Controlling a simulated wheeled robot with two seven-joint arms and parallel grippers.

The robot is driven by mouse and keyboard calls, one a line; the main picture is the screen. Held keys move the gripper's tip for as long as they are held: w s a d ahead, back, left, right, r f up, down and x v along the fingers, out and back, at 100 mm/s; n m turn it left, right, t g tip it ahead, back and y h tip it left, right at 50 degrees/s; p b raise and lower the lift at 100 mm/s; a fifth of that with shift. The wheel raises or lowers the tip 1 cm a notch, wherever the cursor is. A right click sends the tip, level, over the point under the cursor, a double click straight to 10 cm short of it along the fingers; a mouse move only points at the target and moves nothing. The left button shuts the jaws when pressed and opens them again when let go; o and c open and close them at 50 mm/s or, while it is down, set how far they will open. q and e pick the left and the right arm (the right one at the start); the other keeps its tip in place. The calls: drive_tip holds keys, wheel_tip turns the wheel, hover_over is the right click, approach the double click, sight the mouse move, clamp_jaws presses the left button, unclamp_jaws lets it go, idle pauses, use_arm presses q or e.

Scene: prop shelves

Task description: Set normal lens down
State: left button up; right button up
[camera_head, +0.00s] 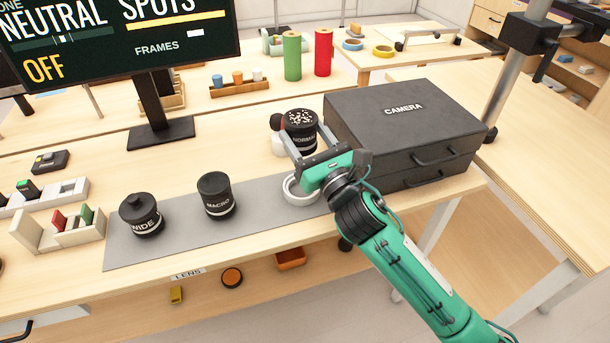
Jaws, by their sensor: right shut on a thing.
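The normal lens (304,120), a black cylinder with a speckled top and white lettering, is between the fingers of my right gripper (303,141). The fingers are shut on its sides, and my gripper hides part of its lower side. I cannot tell whether its base touches the table. The macro lens (216,198) and the wide lens (141,217) stand upright on the grey mat (180,239), left of my right gripper. The "LENS" label (188,273) is on the table's front edge. My left gripper is not in view.
The black camera case (400,118) stands close right of the normal lens. A white ring-shaped thing (299,190) lies under my right gripper. A dark screen (120,35) on a stand is at the back left. The mat is bare between the macro lens and the white ring.

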wheel_tip(320, 180, down, 5)
drive_tip(key=shift+f+b, duration=0.1)
drive_tip(key=shift+b, duration=0.3)
wheel_tip(320, 180, down, 4)
drive_tip(key=shift+r+b, duration=0.25)
drive_tip(key=shift+b, duration=0.1)
drive_tip(key=shift+f, duration=0.35)
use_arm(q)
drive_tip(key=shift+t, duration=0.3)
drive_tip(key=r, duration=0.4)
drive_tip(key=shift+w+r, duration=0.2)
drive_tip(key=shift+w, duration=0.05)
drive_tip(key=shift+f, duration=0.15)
use_arm(e)
drive_tip(key=shift+f, duration=0.2)
drive_tip(key=shift+f, duration=0.1)
drive_tip(key=shift+f+b, duration=0.35)
drive_tip(key=shift+b, duration=0.1)
drive_tip(key=o, duration=1.4)
drive_tip(key=shift+c, duration=0.2)
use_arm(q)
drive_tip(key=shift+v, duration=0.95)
